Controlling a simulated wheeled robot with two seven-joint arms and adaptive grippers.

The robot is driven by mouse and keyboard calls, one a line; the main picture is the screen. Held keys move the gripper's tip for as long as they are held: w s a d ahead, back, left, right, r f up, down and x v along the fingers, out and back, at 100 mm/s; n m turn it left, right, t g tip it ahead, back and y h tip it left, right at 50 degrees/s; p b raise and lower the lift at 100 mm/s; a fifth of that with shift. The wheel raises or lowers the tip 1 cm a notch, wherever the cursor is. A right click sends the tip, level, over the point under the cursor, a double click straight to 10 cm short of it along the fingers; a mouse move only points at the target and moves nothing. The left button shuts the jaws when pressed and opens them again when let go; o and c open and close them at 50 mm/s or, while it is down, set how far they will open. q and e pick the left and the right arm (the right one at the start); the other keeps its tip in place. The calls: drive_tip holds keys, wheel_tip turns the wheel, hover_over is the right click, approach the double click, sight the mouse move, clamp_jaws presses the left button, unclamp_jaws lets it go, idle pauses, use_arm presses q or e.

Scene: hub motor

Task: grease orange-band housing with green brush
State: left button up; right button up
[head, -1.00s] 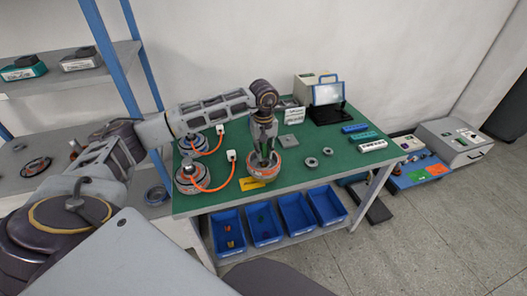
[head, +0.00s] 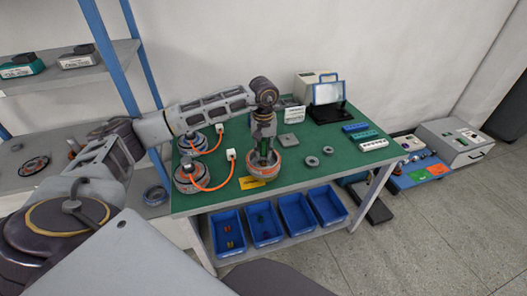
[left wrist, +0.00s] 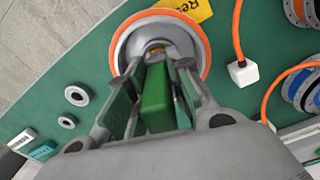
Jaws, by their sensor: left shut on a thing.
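The orange-band housing (head: 264,171) stands on the green table top near its front edge, a round silver cup with an orange rim. It also shows in the left wrist view (left wrist: 203,44). My left gripper (head: 262,148) points down over the housing and is shut on the green brush (left wrist: 155,103). The brush handle lies between the fingers, and its tip reaches down into the housing's opening. Whether the tip touches the inside wall cannot be told. My right gripper is not in view.
Two round motor parts with orange cables (head: 190,177) stand to the left on the table (head: 225,190). A yellow label (head: 252,183) lies by the housing. Two grey rings (head: 312,161) lie to the right. Blue bins (head: 264,225) sit below.

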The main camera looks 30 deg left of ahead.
use_arm(q)
drive_tip(key=shift+m+b, duration=0.8)
drive_tip(key=shift+m, duration=1.7)
drive_tip(key=shift+r, duration=0.1)
drive_tip(key=shift+r+p, duration=2.25)
drive_tip(key=shift+r, duration=1.75)
